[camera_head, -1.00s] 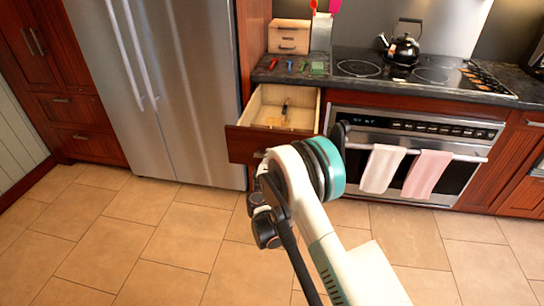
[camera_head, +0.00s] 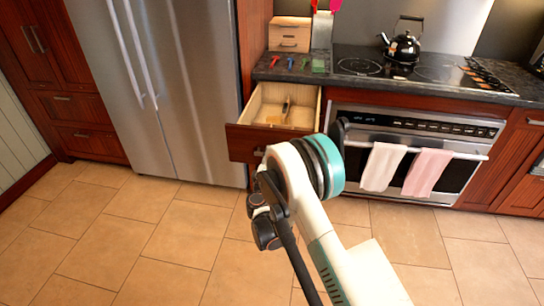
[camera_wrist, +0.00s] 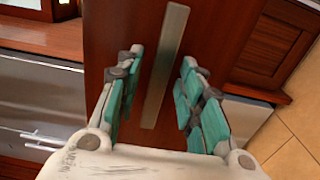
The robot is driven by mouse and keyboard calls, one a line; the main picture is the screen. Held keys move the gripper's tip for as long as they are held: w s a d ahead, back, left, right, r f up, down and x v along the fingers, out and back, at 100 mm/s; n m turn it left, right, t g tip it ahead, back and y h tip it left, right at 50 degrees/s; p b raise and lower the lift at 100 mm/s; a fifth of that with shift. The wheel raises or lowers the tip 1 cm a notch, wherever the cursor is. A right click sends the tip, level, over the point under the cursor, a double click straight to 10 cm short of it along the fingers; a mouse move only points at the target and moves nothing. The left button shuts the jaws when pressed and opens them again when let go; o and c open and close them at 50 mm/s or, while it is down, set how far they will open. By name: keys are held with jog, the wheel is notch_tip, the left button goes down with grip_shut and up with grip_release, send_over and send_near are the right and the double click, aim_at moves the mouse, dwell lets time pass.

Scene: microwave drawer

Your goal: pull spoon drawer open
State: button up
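The wooden drawer stands open beside the fridge in the head view, its red-brown front (camera_head: 242,140) pulled out and its pale inside showing. A small long brown item (camera_head: 286,107), perhaps a spoon, lies in it. In the wrist view, the dark red-brown front (camera_wrist: 212,35) fills the middle, with a long metal bar handle (camera_wrist: 166,60) on it. My gripper (camera_wrist: 161,62) has its two teal-padded fingers apart, one on each side of the handle, with gaps visible. I cannot tell how deep the handle sits between them.
A steel fridge (camera_head: 165,90) stands left of the drawer. An oven (camera_head: 415,150) with two hanging towels stands to the right. The counter (camera_head: 285,76) above holds small coloured items, a wooden box (camera_head: 290,34) and a black kettle (camera_head: 404,46). The tiled floor (camera_head: 130,240) is clear.

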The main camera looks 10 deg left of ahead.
jog(key=s, duration=0.6)
jog(key=shift+s, duration=0.3)
jog(key=shift+a, duration=0.1)
